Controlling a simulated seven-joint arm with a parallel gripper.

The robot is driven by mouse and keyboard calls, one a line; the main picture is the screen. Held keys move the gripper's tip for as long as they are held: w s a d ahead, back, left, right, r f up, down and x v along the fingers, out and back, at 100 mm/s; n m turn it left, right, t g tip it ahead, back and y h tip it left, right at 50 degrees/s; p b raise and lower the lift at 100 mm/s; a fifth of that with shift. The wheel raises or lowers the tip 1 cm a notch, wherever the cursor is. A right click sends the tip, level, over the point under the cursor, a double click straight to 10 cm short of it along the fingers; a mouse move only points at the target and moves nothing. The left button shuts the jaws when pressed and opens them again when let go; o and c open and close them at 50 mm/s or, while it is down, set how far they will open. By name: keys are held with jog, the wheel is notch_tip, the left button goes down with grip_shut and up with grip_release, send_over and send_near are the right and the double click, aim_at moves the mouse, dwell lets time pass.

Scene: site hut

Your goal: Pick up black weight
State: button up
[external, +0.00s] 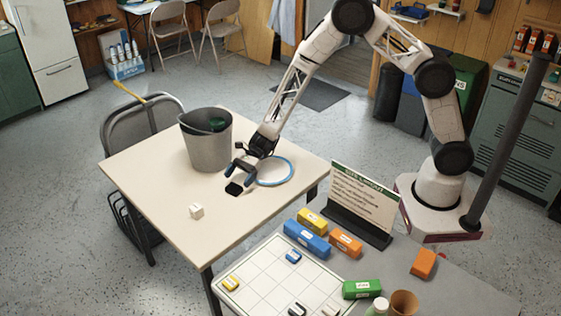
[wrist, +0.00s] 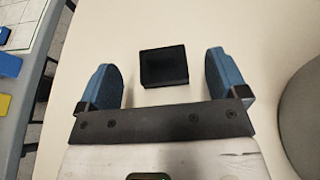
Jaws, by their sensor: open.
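The black weight (external: 234,188) is a small flat dark block on the cream table, right at my gripper. In the wrist view the black weight (wrist: 164,66) lies between the lines of the two blue fingers, mostly just beyond their tips, with a gap on each side. My gripper (external: 242,169) points down over the table, its fingers open and empty; it also shows in the wrist view (wrist: 163,68). I cannot tell its exact height above the table.
A grey bucket (external: 208,142) stands behind and left of my gripper. A blue-rimmed white disc (external: 275,181) lies to the right. A small white cube (external: 197,211) sits nearer the front. A second table with a gridded board (external: 262,283) and coloured blocks is at the front right.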

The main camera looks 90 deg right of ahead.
aim_at(232, 184)
jog(key=shift+w+a, duration=0.1)
jog(key=shift+x, duration=2.45)
jog(key=c, duration=1.3)
jog(key=shift+o, duration=0.2)
jog(key=shift+r, duration=0.2)
jog(key=shift+r, duration=1.35)
jog(key=shift+s+r, duration=0.2)
jog(key=shift+r, duration=0.1)
jog(key=s, duration=0.5)
jog(key=s+r, duration=0.1)
jog(key=s, duration=0.9)
jog(key=shift+s+r, duration=0.15)
jog(key=shift+s, duration=0.1)
